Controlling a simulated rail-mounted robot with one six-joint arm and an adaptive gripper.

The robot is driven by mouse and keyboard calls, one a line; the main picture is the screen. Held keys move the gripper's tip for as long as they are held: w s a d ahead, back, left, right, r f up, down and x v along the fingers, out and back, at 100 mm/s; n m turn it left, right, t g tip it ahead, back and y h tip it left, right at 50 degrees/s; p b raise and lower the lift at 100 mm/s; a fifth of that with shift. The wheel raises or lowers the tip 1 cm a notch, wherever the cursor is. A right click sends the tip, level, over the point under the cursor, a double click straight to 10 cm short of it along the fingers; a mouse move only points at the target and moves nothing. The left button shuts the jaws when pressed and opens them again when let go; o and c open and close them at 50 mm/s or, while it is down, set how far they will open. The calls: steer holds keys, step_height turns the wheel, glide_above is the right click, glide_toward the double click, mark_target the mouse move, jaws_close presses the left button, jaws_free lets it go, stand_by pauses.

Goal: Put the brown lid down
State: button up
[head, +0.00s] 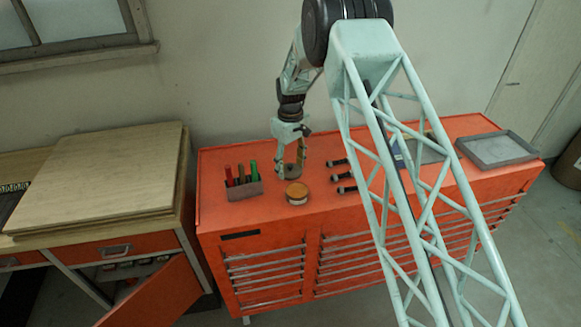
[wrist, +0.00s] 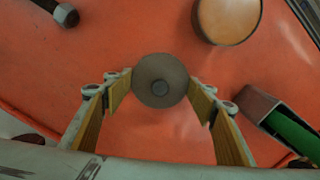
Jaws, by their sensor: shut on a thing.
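My gripper (head: 290,168) hangs low over the left part of the red cabinet top (head: 232,212). In the wrist view its two yellow-padded fingers (wrist: 160,88) are closed on opposite sides of a round, dull grey-brown lid (wrist: 158,66) with a small dark knob at its centre. In the head view the held lid is hard to make out between the fingers. I cannot tell whether it touches the cabinet top. A round tin with a brown top and pale side (head: 297,190) stands just in front of my gripper, apart from it; it shows in the wrist view (wrist: 228,18) at the top.
A holder (head: 244,190) with red, brown and green handles stands left of my gripper. Several dark-ended tools (head: 340,175) lie to the right. A grey tray (head: 496,150) sits at the far right. Bare red surface surrounds the lid.

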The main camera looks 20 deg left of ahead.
mark_target(291, 165)
steer(key=shift+f, duration=0.15)
steer(key=o, duration=0.8)
steer(key=shift+r, duration=0.25)
step_height(291, 165, up, 12)
steer(key=b, duration=0.1)
stand_by(0.6)
stand_by(0.5)
stand_by(0.3)
